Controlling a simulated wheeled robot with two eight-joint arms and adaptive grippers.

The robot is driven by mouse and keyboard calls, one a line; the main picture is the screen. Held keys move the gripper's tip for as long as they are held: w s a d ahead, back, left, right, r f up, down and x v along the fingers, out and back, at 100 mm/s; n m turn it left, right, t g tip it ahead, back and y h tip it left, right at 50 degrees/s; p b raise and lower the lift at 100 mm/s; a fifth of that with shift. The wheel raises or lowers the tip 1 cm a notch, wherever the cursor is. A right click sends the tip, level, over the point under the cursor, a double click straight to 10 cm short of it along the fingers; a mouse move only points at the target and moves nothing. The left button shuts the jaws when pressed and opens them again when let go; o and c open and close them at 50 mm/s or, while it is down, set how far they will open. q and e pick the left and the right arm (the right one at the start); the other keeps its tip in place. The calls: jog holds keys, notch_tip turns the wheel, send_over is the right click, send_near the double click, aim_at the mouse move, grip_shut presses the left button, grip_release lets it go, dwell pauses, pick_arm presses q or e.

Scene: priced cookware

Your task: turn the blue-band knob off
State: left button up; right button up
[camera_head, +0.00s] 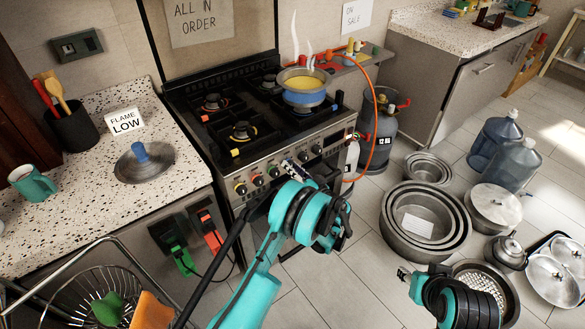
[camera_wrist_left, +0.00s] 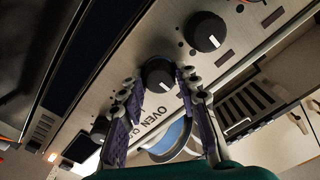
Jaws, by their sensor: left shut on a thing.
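My left gripper (camera_head: 292,168) reaches the stove's front panel from below in the head view. In the left wrist view, its purple-padded fingers (camera_wrist_left: 157,80) are shut on a black knob (camera_wrist_left: 159,72) with a white pointer line. The lettering "OVEN" shows beside it, partly covered.
A steaming blue-banded pot (camera_head: 304,97) with yellow contents stands on the stove (camera_head: 190,91). An orange hose (camera_head: 374,100) runs to a gas cylinder (camera_head: 384,122). Nested pans (camera_head: 388,235) and water jugs (camera_head: 497,137) stand on the right floor. A wire basket (camera_head: 140,262) is at lower left.

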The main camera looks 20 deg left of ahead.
dwell(0.4)
pick_arm(q)
jog(key=o, duration=0.9)
jog(key=v, duration=1.2)
